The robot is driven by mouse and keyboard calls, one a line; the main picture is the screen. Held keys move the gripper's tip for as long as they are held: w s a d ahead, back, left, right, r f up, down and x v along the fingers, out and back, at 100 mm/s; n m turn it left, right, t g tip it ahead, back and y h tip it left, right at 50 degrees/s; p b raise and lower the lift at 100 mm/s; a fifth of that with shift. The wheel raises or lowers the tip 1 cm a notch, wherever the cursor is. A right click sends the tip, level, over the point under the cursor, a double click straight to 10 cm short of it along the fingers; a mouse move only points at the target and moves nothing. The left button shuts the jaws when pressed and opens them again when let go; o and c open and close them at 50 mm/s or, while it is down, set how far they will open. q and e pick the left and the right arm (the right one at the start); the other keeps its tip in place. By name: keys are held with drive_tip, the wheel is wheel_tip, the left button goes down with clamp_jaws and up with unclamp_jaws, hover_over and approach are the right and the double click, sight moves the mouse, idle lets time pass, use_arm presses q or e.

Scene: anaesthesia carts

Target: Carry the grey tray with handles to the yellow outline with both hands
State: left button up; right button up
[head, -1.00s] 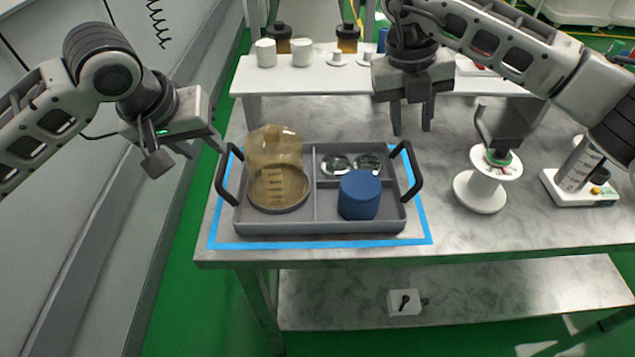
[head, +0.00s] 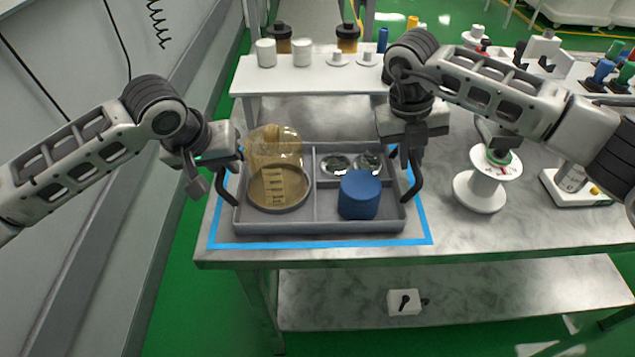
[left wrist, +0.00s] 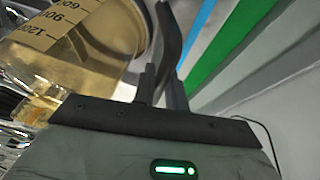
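The grey tray (head: 290,227) rests on the table inside a blue outline (head: 320,243). Its left compartment holds a clear graduated beaker (head: 278,187) of amber liquid. A blue cylinder (head: 359,195) stands in the front right compartment, and two shiny round pieces (head: 351,164) lie behind it. My left gripper (head: 232,165) is at the left handle (head: 224,188); in the left wrist view its fingers (left wrist: 162,88) are close together around the handle (left wrist: 168,40). My right gripper (head: 408,158) is at the right handle (head: 415,183), its fingers drawn together on it. No yellow outline is recognisable on the table.
Right of the tray are a white spool-shaped stand (head: 482,190) and a white device (head: 575,190). The table's front edge lies just before the tray.

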use_arm(q)
clamp_jaws()
use_arm(e)
clamp_jaws()
use_arm(q)
drive_tip(key=shift+w+r, duration=0.1)
drive_tip(key=shift+r, duration=0.1)
use_arm(e)
drive_tip(key=shift+w+r, duration=0.1)
drive_tip(key=shift+r, duration=0.05)
